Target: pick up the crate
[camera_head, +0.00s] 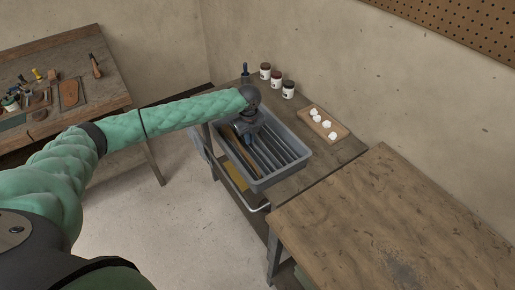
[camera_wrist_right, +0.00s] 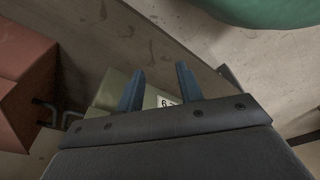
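A grey slotted crate (camera_head: 263,184) sits on the narrow wooden bench in the middle of the head view, with a brown piece in its left slot. My left gripper (camera_head: 249,136) is over the crate's far left part, pointing down. Its fingertips are too small and dark to tell whether they are open or touching anything. My right gripper (camera_wrist_right: 160,88) shows only in the right wrist view, its two blue-grey fingers apart. Beyond them is a pale green box (camera_wrist_right: 108,92) with a white label reading 6; I see nothing held between the fingers.
Several dark-lidded jars (camera_head: 276,79) and a wooden tray (camera_head: 338,130) with white pieces stand behind the crate. A bare wooden table (camera_head: 400,225) is at right, a tool bench (camera_head: 100,95) at left. A reddish box (camera_wrist_right: 22,75) is left of the green box.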

